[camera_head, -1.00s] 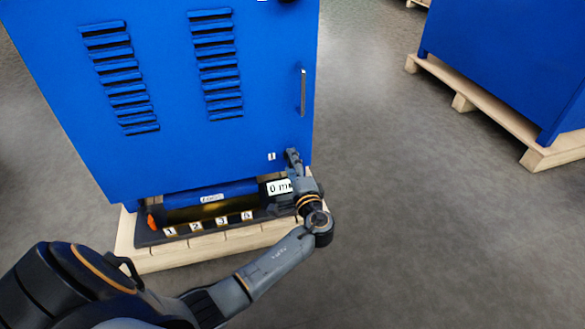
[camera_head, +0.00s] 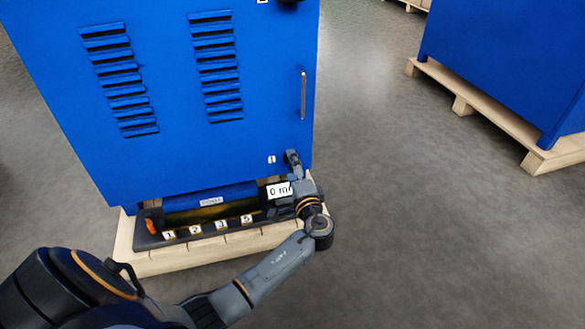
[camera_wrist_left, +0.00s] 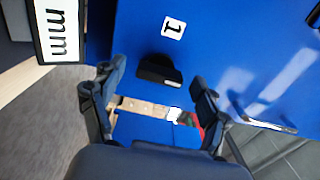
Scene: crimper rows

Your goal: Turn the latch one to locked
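Latch one is a small black knob (camera_wrist_left: 158,70) on the blue cabinet door, beside a white label "1" (camera_wrist_left: 173,27). The label also shows in the head view (camera_head: 271,160), low on the cabinet door at the right. My left gripper (camera_wrist_left: 159,74) is open, with one finger on each side of the latch. The frames do not show clearly whether the fingers touch it. In the head view my left gripper (camera_head: 291,158) is at the lower right of the door and hides the latch. My right gripper is in neither view.
The blue cabinet (camera_head: 170,110) stands on a wooden pallet (camera_head: 180,259) and has a vertical handle (camera_head: 303,96). A black tray with numbered labels (camera_head: 195,230) sits below the door. Another blue cabinet (camera_head: 510,60) stands at the right. Grey floor between them is clear.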

